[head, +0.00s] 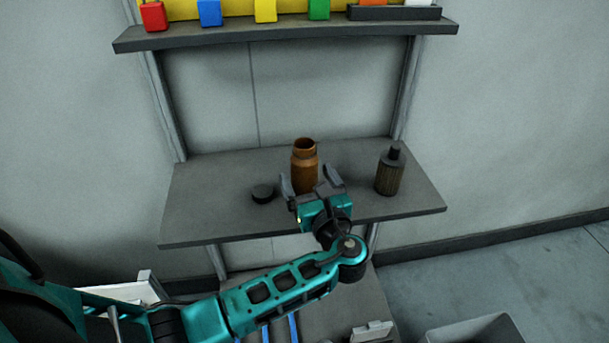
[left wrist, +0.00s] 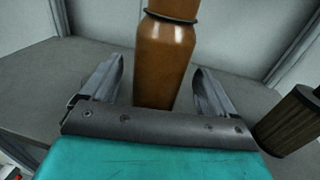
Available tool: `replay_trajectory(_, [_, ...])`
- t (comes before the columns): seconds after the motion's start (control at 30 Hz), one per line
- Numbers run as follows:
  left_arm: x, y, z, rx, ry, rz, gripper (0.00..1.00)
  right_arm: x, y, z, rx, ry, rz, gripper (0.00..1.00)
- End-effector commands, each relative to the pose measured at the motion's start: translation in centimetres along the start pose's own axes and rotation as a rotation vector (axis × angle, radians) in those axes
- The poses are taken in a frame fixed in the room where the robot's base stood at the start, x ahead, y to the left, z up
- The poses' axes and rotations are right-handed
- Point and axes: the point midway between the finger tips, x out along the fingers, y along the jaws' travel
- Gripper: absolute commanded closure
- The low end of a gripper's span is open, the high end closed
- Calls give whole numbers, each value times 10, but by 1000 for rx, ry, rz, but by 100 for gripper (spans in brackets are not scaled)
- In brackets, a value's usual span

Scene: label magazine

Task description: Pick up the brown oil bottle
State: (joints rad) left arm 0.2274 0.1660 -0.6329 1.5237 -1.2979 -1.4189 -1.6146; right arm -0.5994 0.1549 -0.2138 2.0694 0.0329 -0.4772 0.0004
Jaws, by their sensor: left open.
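The brown oil bottle (head: 304,166) stands upright and open-topped on the middle shelf. My left gripper (head: 309,183) is in front of it with its fingers spread. In the left wrist view the bottle (left wrist: 165,62) stands between the two open fingers (left wrist: 158,88), with a gap visible on each side. My right gripper does not show in either view.
A black round cap (head: 263,194) lies on the shelf (head: 210,210) left of the bottle. A dark ribbed bottle (head: 390,172) stands to the right. An upper shelf (head: 290,34) holds several coloured blocks. A grey bin (head: 475,331) is at the lower right.

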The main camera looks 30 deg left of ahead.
Motion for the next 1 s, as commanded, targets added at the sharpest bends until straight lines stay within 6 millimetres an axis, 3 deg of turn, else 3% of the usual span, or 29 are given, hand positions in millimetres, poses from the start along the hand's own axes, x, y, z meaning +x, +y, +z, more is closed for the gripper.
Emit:
replay_trajectory(0.2, [33, 2, 0, 0, -2, 1, 12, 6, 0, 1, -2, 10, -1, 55])
replay_trajectory(0.47, [38, 2, 1, 0, 1, -1, 12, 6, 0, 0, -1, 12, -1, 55])
replay_trajectory(1.0, [37, 1, 0, 0, 1, -1, 63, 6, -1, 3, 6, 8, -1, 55])
